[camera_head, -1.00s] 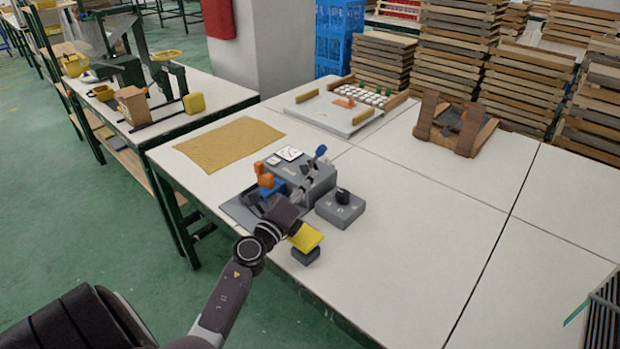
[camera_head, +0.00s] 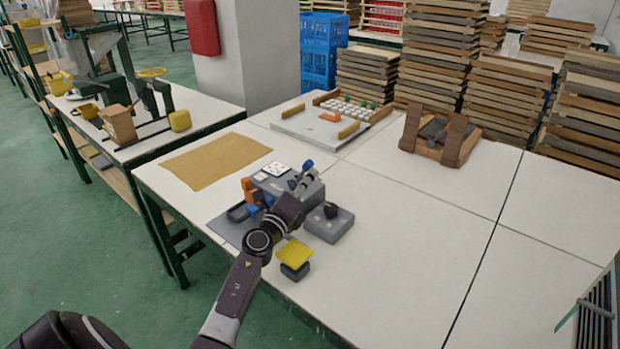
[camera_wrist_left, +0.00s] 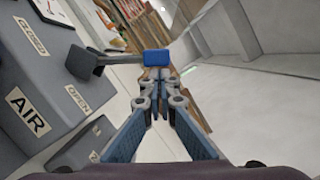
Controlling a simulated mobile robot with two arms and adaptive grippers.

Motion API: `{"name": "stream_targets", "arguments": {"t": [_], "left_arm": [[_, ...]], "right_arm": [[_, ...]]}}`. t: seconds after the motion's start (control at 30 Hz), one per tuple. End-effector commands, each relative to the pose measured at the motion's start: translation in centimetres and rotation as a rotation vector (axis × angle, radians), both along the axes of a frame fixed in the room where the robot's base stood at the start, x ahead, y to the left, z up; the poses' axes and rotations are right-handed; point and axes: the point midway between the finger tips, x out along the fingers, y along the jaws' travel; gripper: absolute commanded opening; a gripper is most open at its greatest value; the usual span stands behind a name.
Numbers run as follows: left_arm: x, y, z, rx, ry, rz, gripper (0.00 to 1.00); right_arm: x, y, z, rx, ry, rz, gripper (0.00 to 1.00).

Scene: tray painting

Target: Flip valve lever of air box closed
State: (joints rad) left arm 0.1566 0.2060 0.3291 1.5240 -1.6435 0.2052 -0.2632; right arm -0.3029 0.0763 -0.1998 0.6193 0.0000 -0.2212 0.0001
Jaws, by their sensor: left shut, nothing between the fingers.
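The grey air box (camera_head: 314,194) stands on the near table, and its AIR label shows in the left wrist view (camera_wrist_left: 28,110). CLOSED and OPEN labels are on its top. The valve lever's blue tip (camera_wrist_left: 157,57) sticks out past the box edge in the left wrist view, its dark arm running back to the pivot. The blue tip also shows in the head view (camera_head: 308,165). My left gripper (camera_wrist_left: 160,84) is shut and empty, its fingertips close to the blue tip. I cannot tell if they touch. My right gripper is not in view.
Orange and blue parts (camera_head: 250,190) sit left of the air box. A tan mat (camera_head: 215,162) lies behind.

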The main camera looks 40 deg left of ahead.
Motion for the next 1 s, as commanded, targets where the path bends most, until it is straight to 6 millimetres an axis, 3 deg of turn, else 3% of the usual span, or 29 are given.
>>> {"name": "stream_targets", "arguments": {"t": [0.57, 0.77, 1.0], "left_arm": [[0.0, 0.9, 1.1, -0.101, 0.009, 0.003, 0.0], [0.1, 1.7, 2.2, -0.199, 0.017, 0.003, 0.0], [0.2, 3.5, 3.6, -0.408, 0.034, 0.003, 0.0]], "right_arm": [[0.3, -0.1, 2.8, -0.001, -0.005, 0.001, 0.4], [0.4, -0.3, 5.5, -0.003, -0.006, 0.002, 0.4], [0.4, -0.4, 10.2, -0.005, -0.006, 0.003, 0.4]]}}
